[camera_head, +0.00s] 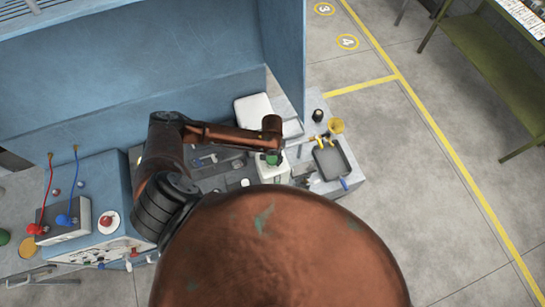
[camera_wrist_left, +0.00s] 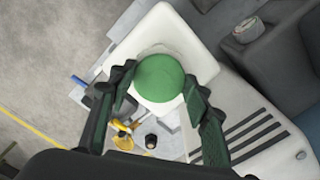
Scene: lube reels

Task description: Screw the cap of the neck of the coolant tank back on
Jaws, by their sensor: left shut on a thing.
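The green cap (camera_wrist_left: 160,78) is round and lies between the two dark fingers of my left gripper (camera_wrist_left: 158,80), which is shut on it. The white coolant tank (camera_wrist_left: 205,62) is directly beneath the cap in the left wrist view. The cap hides the tank's neck, and I cannot tell whether the cap touches it. In the head view, my left gripper (camera_head: 272,150) points down over the tank (camera_head: 272,172), with the green cap (camera_head: 273,159) showing at its tip. My right gripper is not in view.
A dark tray (camera_head: 331,159), a yellow funnel (camera_head: 337,125) and a small black cylinder (camera_head: 318,115) stand right of the tank. A white container (camera_head: 253,108) is behind it. A tall blue panel (camera_head: 285,50) rises at the back. Open floor lies to the right.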

